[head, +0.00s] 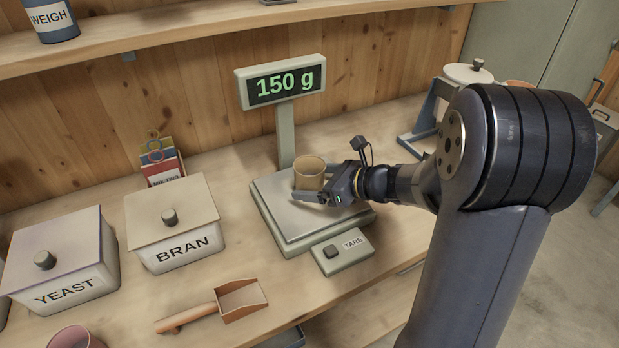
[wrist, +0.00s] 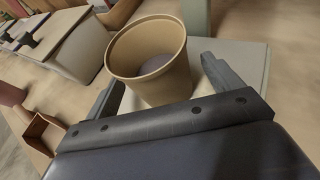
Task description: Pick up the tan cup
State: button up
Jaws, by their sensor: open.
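The tan cup (head: 309,173) stands upright on the metal plate of the scale (head: 283,222), whose display (head: 281,82) reads 150 g. In the wrist view the cup (wrist: 150,62) is open at the top, with something greyish low inside. My gripper (head: 318,196) is open at the cup, low over the plate. In the wrist view its two fingers (wrist: 165,88) lie on either side of the cup's lower part. I cannot tell whether either finger touches the cup.
The TARE box (head: 343,252) sits at the scale's front. A wooden scoop (head: 212,308), the BRAN bin (head: 175,230) and the YEAST bin (head: 62,262) stand to the left. The display post (head: 285,135) rises behind the cup. A shelf (head: 150,38) runs above.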

jog(key=shift+x, duration=1.05)
jog(key=c, duration=1.2)
jog(key=shift+o, duration=0.2)
